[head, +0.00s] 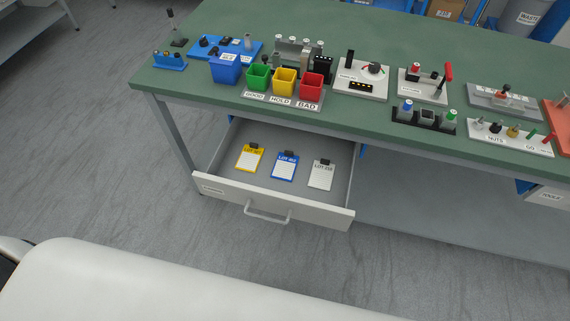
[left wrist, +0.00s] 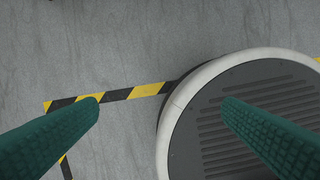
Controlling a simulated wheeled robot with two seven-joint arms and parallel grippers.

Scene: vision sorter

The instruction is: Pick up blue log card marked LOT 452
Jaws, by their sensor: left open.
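The blue log card (head: 285,169) lies flat in the open drawer (head: 222,185) under the bench, between a yellow card (head: 249,159) on its left and a white card (head: 321,177) on its right. Its heading reads LOT with a number too small to read surely. A dark clip sits at its top edge. In the left wrist view my left gripper (left wrist: 160,105) shows two green fingers spread wide, with nothing between them but the floor and part of a round base. Neither gripper shows in the head view, so my left gripper is away from the card.
The green bench top (head: 160,80) overhangs the drawer's back. It bears a blue bin (head: 225,70), green, yellow and red bins, and several fixtures. The drawer front with its handle (head: 267,215) faces me. Grey floor is clear before it. Yellow-black tape (left wrist: 145,91) marks the floor.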

